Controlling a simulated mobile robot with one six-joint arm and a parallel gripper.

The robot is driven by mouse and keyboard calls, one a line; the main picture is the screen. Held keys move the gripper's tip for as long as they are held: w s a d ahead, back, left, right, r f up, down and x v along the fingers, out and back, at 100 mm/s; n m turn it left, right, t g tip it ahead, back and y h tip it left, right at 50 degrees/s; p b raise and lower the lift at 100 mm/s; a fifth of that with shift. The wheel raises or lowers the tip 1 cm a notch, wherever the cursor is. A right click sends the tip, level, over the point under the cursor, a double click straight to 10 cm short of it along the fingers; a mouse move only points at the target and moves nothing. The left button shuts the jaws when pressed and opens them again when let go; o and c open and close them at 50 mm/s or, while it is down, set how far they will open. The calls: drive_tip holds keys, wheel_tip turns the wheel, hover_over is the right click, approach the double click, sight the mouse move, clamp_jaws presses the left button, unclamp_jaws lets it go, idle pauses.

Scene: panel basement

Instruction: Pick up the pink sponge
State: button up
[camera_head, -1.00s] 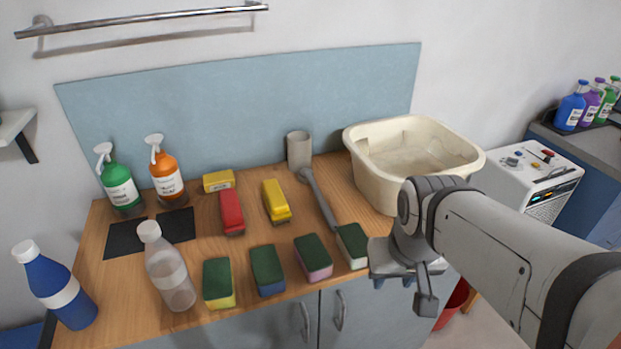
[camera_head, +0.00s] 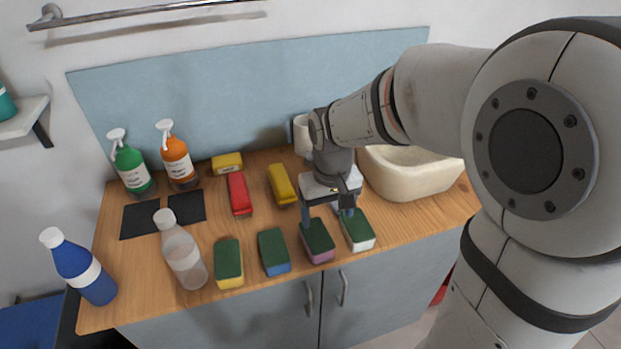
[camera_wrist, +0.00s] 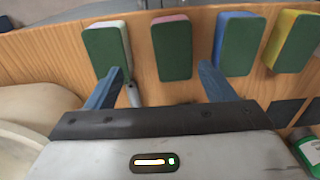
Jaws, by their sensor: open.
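The pink sponge (camera_head: 319,252), with a dark green top, lies on the wooden counter between the blue sponge (camera_head: 274,253) and the white sponge (camera_head: 359,236). My gripper (camera_head: 327,215) is open and empty above the counter, over the far end of the pink sponge. In the wrist view the pink sponge (camera_wrist: 171,50) shows ahead of and between the two blue fingers of my gripper (camera_wrist: 158,85). One fingertip overlaps the white sponge (camera_wrist: 107,48) in that view, and the other is near the blue sponge (camera_wrist: 238,45). I cannot tell whether they touch.
A yellow sponge (camera_head: 229,264) and a clear bottle (camera_head: 182,252) stand to the left. Red (camera_head: 239,194) and yellow (camera_head: 281,184) items lie behind. A cream basin (camera_head: 410,178) is at the right, partly hidden by my arm. The counter's front edge is close to the sponges.

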sight(314, 230)
drive_tip(key=a, duration=0.1)
drive_tip(key=w+a+f, duration=0.1)
drive_tip(key=shift+w+a+f+n+p, duration=0.25)
drive_tip(key=shift+w+a+n+p, duration=0.05)
drive_tip(key=shift+w+a, duration=0.1)
wheel_tip(314, 230, down, 7)
drive_tip(key=shift+d+f+p, duration=0.1)
drive_tip(key=shift+f+p, duration=0.1)
drive_tip(key=shift+p, duration=0.25)
drive_tip(key=shift+c, duration=0.6)
drive_tip(key=c, duration=0.9)
